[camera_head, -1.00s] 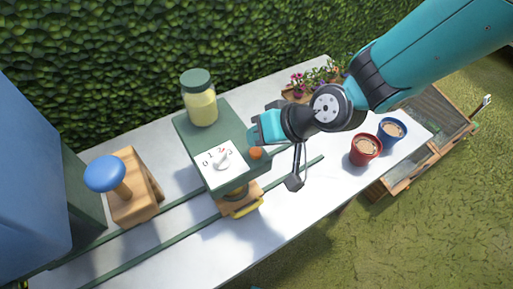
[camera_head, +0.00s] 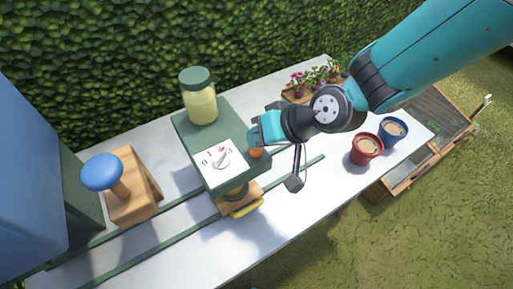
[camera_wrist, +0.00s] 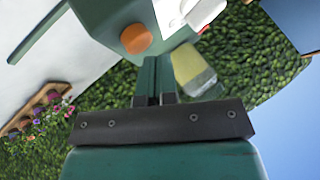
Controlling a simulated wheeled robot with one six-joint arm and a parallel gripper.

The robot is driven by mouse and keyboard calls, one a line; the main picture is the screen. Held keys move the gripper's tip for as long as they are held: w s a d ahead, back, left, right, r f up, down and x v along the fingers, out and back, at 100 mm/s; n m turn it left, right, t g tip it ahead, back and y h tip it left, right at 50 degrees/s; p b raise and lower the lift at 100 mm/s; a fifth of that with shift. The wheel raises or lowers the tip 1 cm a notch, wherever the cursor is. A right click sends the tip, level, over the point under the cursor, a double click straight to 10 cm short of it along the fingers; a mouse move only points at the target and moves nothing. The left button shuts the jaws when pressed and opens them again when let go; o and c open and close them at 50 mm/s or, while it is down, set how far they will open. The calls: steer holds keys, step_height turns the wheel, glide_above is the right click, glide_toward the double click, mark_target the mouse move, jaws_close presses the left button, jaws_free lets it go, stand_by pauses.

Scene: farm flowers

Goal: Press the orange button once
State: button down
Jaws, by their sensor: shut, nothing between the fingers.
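The orange button (camera_head: 255,153) is a small round knob on the side of a green box-shaped machine (camera_head: 207,135), by its front right corner. In the wrist view the orange button (camera_wrist: 136,38) shows just beyond and slightly left of the fingertips. My gripper (camera_head: 254,137) is at the machine's right edge, close to the button. In the wrist view my gripper (camera_wrist: 155,62) has its two fingers together with nothing between them. I cannot tell whether the fingertips touch the button or the machine.
A white dial plate (camera_head: 221,160) and a yellow jar with a green lid (camera_head: 199,97) are on the machine. A blue-topped wooden stamp (camera_head: 127,185) stands left. Red (camera_head: 366,149) and blue (camera_head: 393,130) pots stand right. Flowers (camera_head: 315,77) are behind. Green rails (camera_head: 160,230) cross the table.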

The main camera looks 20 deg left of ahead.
steer(key=shift+f+b, duration=0.55)
steer(key=shift+f, duration=0.1)
stand_by(0.6)
steer(key=shift+r, duration=0.15)
steer(key=shift+r+p, duration=0.75)
steer(key=shift+r, duration=0.2)
step_height(320, 180, up, 5)
steer(key=p, duration=0.3)
steer(key=shift+p, duration=0.3)
stand_by(0.6)
